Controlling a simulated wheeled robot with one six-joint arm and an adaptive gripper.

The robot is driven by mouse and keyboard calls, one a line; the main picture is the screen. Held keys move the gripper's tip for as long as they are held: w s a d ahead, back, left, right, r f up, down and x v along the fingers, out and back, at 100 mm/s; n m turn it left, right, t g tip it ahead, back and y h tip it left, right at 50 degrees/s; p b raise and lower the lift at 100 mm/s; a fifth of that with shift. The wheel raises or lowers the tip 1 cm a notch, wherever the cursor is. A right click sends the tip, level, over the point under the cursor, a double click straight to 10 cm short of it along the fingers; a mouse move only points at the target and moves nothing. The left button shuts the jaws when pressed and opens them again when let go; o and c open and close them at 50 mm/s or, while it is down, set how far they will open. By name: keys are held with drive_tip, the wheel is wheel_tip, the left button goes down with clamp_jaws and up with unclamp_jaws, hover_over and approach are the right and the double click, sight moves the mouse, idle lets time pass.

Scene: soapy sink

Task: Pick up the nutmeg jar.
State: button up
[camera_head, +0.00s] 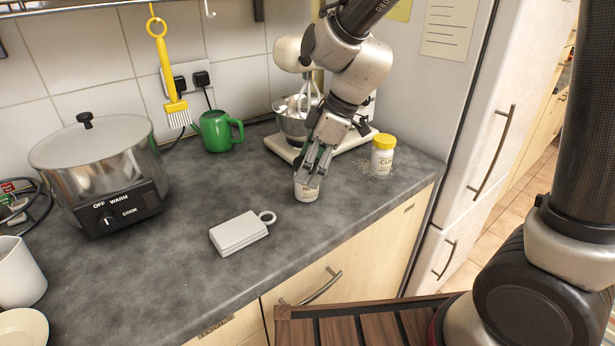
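The nutmeg jar (306,192) is a small white jar near the middle of the grey counter, with the start of a dark label, "NU", facing me. It looks upright. My gripper (313,172) points down at it from above, with its fingers at the jar's top. The fingers hide the lid and the upper part of the jar. I cannot tell whether they are closed on the jar or only around it, or whether its base touches the counter.
Right of my gripper stands a similar jar with a yellow lid (383,156), with crumbs around it. A stand mixer (292,121) is behind my gripper.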

sight(295, 193)
drive_tip(key=x, duration=0.5)
drive_tip(key=shift+a+f, duration=0.15)
drive_tip(key=shift+f, duration=0.05)
drive_tip(key=c, duration=1.2)
